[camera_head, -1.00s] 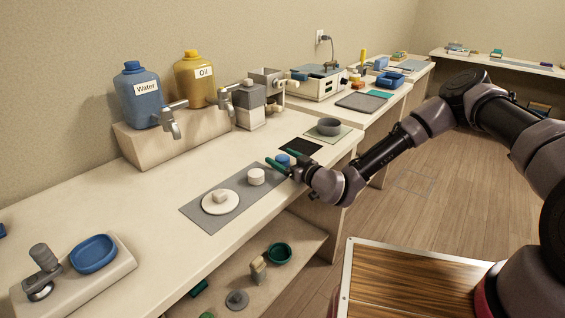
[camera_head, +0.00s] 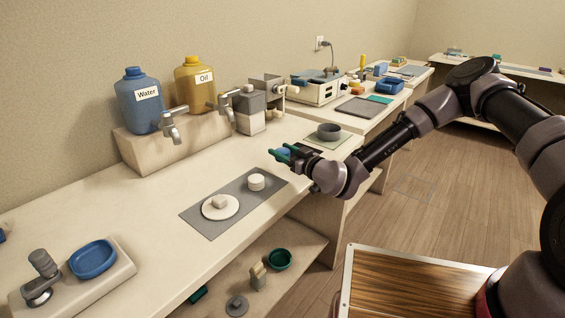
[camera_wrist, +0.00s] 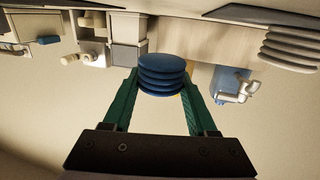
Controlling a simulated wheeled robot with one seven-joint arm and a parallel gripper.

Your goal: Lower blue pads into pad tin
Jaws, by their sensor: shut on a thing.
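My gripper (camera_head: 290,152), with green fingers, is shut on a stack of blue pads (camera_wrist: 162,75). In the wrist view the stack of several round discs sits between the fingertips. In the head view the blue pads (camera_head: 282,152) are mostly hidden by the fingers and appear held above the counter. A round grey open tin (camera_head: 329,131), which looks like the pad tin, stands on a pale green mat (camera_head: 342,140), behind and right of my gripper. The tin's inside is not clear. The tin and the pads are apart.
A grey mat (camera_head: 205,228) bears a white stack (camera_head: 256,182) and a white plate (camera_head: 213,212). A grey dispenser (camera_head: 250,113) and a tap (camera_head: 228,98) stand behind my gripper. Water and oil jugs (camera_head: 140,100) are at the left. The front counter is partly clear.

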